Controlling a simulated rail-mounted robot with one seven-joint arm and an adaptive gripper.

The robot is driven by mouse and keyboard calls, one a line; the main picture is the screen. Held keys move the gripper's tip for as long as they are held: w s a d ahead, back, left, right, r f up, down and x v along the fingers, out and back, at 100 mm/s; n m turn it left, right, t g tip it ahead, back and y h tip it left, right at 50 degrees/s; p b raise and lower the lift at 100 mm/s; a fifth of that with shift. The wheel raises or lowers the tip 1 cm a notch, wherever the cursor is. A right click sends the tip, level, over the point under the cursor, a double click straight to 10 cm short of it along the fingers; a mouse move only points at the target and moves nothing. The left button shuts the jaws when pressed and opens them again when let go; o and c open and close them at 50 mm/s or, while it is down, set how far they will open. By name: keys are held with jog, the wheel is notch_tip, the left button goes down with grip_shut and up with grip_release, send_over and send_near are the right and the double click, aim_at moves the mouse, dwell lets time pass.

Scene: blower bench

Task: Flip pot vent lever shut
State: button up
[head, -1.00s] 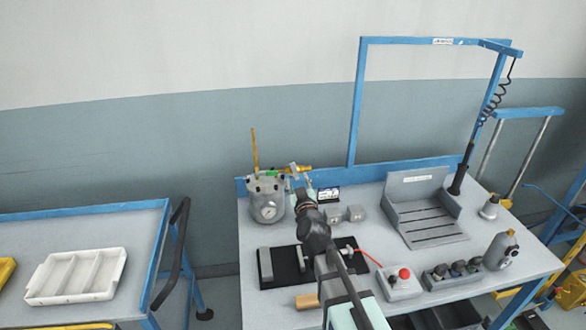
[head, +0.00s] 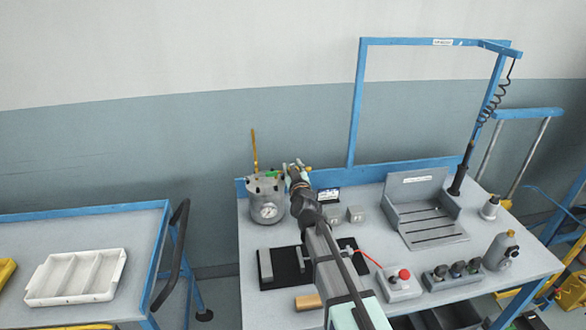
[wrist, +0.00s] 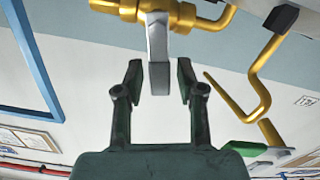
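The pot (head: 268,200) is a grey vessel with a round gauge, standing at the back left of the bench. In the wrist view a flat grey lever (wrist: 158,45) hangs from a brass valve (wrist: 185,14); it looks like the pot's vent lever. My gripper (wrist: 160,78) is open, with one dark finger on each side of the lever's free end. Gaps show on both sides, and I see no contact. In the head view my gripper (head: 297,170) is at the pot's upper right and mostly hides the lever.
A bent brass rod (wrist: 262,85) and a green handle (wrist: 245,148) are close on the right in the wrist view. A small display (head: 328,194) and grey blocks stand right of my arm. A slotted grey fixture (head: 425,210) is farther right.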

grip_shut()
jog(key=shift+w+d+r+m+b, duration=0.1)
jog(key=shift+d+m+b, duration=0.25)
jog(key=shift+m, duration=0.45)
jog(key=shift+w+d+m+b, duration=0.1)
jog(key=shift+d+m+b, duration=0.25)
jog(key=shift+m, duration=0.45)
jog(key=shift+o, duration=2)
grip_release()
jog(key=shift+s, duration=0.1)
